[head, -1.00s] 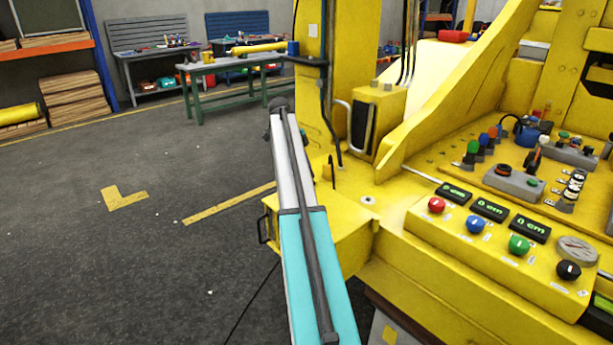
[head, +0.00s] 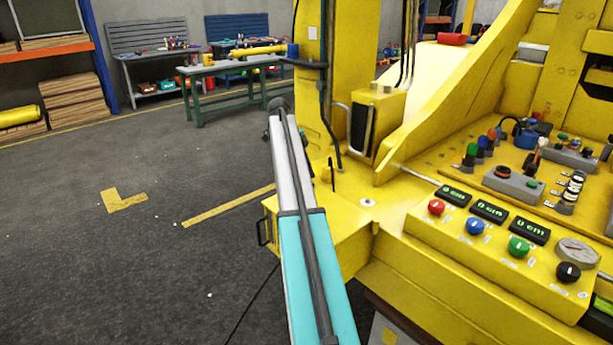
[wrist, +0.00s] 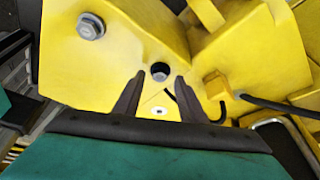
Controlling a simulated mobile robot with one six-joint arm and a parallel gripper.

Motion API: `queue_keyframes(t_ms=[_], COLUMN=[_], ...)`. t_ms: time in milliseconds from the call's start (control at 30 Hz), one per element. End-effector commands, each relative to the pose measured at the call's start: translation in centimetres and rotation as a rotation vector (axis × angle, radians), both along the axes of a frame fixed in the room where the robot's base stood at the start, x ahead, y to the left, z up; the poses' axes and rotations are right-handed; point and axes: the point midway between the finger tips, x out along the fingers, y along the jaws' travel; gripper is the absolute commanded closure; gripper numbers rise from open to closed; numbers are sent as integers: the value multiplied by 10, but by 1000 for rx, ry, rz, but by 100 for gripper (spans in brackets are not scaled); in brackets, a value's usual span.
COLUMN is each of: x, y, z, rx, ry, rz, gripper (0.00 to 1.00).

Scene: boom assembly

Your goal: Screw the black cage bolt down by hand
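In the wrist view a dark round shape (wrist: 160,71) sits in the yellow metal face, just beyond my fingertips. It may be the black cage bolt's head or an open hole; I cannot tell which. My gripper (wrist: 160,77) is open, with its two dark fingers apart on either side of that shape. Nothing shows held between them, and contact cannot be made out. In the head view my arm reaches up past the yellow machine (head: 345,228); the gripper is hidden there.
A grey hex bolt with a washer (wrist: 91,26) stands on the yellow plate at upper left of the wrist view. A black cable (wrist: 275,104) runs at right. In the head view, a control panel (head: 500,245) lies right, and open floor (head: 90,260) left.

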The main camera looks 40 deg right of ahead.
Motion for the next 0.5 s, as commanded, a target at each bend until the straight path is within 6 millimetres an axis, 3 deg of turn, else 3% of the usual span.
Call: queue_keyframes(t_ms=[500], x=[19], y=[10], z=[56], rx=[-1], ry=[0], rz=[0], gripper=[62])
